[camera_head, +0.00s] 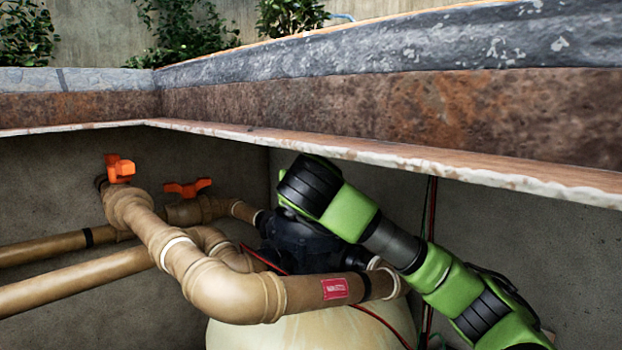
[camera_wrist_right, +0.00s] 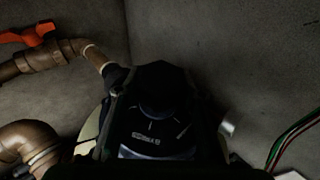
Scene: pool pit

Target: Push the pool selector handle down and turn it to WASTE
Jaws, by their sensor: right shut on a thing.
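The dark pool selector valve (camera_head: 292,240) sits on top of the cream filter tank (camera_head: 300,335), behind the tan pipes. My right arm comes in from the right in the head view and bends down over the valve; its fingers and the handle are hidden there. In the right wrist view my right gripper (camera_wrist_right: 158,102) is a very dark shape over the valve, shut on the selector handle. The valve's round label (camera_wrist_right: 150,145) shows below it with small white lettering, too small and dark to read. The handle's exact direction is hard to tell. My left gripper is out of view.
Tan pipes (camera_head: 235,290) run left and in front of the valve. Orange valve handles (camera_head: 187,187) sit at the back left. A stone ledge (camera_head: 440,165) overhangs the pit close above my arm. Red and dark cables (camera_head: 430,215) hang on the right wall.

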